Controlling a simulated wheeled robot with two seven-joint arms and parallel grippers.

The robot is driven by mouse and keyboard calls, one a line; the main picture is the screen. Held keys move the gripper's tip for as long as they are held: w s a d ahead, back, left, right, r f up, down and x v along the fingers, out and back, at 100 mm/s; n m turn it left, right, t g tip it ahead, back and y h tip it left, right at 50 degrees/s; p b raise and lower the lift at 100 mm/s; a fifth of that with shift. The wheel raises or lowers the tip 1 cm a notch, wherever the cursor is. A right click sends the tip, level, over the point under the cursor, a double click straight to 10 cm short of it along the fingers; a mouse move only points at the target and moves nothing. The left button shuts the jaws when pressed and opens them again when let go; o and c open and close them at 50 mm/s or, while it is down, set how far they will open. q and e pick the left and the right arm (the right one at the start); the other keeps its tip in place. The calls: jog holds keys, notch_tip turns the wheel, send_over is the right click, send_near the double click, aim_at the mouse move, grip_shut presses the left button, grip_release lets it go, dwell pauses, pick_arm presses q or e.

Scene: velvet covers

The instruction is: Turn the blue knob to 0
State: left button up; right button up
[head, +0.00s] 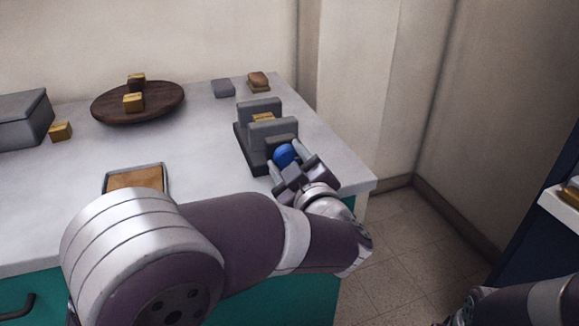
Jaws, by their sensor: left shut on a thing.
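The blue knob (284,154) sits on the near face of a dark grey device (245,150) toward the right end of the counter. The device has two upright grey slabs with a yellowish block between them. My left gripper (286,160) reaches in from the front and is shut on the blue knob, with a finger on each side. The knob's markings and pointer cannot be made out. My right arm shows only partly at the bottom right, and its gripper cannot be seen.
The pale counter (205,135) holds a round dark wooden board (165,104) with small yellow blocks, a grey box (22,118) at left, a framed brown tray (136,178), and small blocks at the back. The wall stands close behind. The floor is open at right.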

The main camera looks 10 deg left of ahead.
pick_arm(q)
jog(key=n+b, duration=0.1)
jog(key=n, duration=0.1)
jog(key=n+b, duration=0.2)
jog(key=shift+f+n, duration=0.35)
jog(key=shift+n, duration=0.05)
jog(key=n+b, duration=0.6)
jog(key=shift+f, duration=0.1)
jog(key=shift+r+n+b, duration=0.2)
jog(key=shift+n+b, duration=1.8)
jog(key=o, duration=1)
jog(key=shift+o, duration=0.2)
